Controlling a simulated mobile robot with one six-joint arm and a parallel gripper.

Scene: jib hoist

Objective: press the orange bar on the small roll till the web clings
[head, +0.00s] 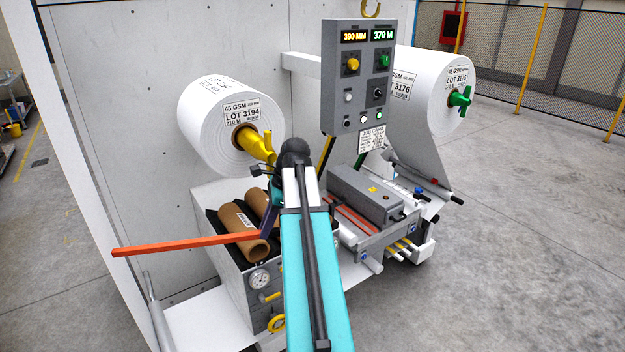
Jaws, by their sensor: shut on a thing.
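The orange bar (175,243) is long and thin and reaches out to the left, nearly level. My gripper (266,226) is shut on its right end; the fingertips are small and partly hidden by my wrist and arm. The bar passes in front of a cardboard core and lies apart from both rolls. A white roll marked LOT 3194 (208,118) hangs on a yellow chuck (256,143), above the bar. A second white roll marked LOT 3176 (440,98) hangs on a green chuck (460,98). Its white web (412,148) runs down to rollers. I cannot tell which roll the task means.
Brown cardboard cores (233,218) lie in a dark tray on a grey cabinet (232,277) with a gauge. A grey control panel (355,85) stands between the rolls. A grey splicing unit (368,195) is right of my arm. The floor at right is clear.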

